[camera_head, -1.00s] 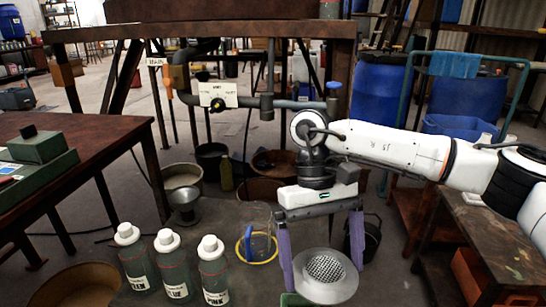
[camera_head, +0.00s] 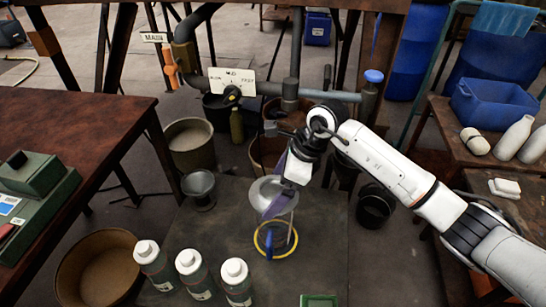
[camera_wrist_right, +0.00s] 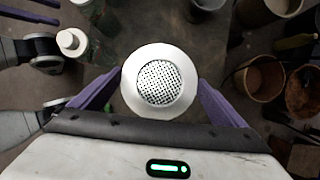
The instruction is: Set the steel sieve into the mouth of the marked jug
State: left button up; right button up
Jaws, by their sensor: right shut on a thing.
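The steel sieve (camera_head: 264,187), a pale wide-rimmed bowl with a perforated centre, is between the purple fingers of my right gripper (camera_head: 278,201). The right wrist view shows the sieve (camera_wrist_right: 160,84) from above, with a finger on each side of its rim, so the gripper (camera_wrist_right: 160,78) is shut on it. The clear jug with a yellow ring and a blue mark (camera_head: 276,232) stands on the dark bench directly below. The sieve is over or at the jug's mouth. The fingers hide part of the mouth, and I cannot tell whether the sieve is seated.
Three white-capped bottles (camera_head: 189,272) stand front left of the jug. A grey metal funnel-like vessel (camera_head: 200,188) stands behind left. A green object (camera_head: 319,300) lies at the front edge. A valve pipe (camera_head: 262,88) runs behind. The bench right of the jug is clear.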

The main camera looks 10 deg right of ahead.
jog(key=shift+w+d+m+t, duration=0.2)
jog(key=shift+w+m+t, duration=0.1)
jog(key=shift+w+m, duration=0.5)
jog(key=shift+f, duration=0.1)
pick_arm(q)
jog(key=f+b, duration=0.1)
jog(key=b, duration=0.1)
jog(key=f+b, duration=0.2)
jog(key=b, duration=0.1)
jog(key=shift+w+a+f, duration=0.1)
jog(key=shift+w+f, duration=0.2)
jog(key=shift+w, duration=0.05)
pick_arm(e)
notch_tip(320, 180, down, 7)
pick_arm(q)
jog(key=shift+r, duration=0.2)
pick_arm(e)
jog(key=shift+s, duration=0.1)
pick_arm(q)
jog(key=shift+a+f, duration=0.1)
jog(key=shift+f, duration=0.1)
jog(key=shift+f+b, duration=0.95)
jog(key=shift+b, duration=0.05)
pick_arm(e)
jog(key=shift+f, duration=1.15)
jog(key=o, duration=0.7)
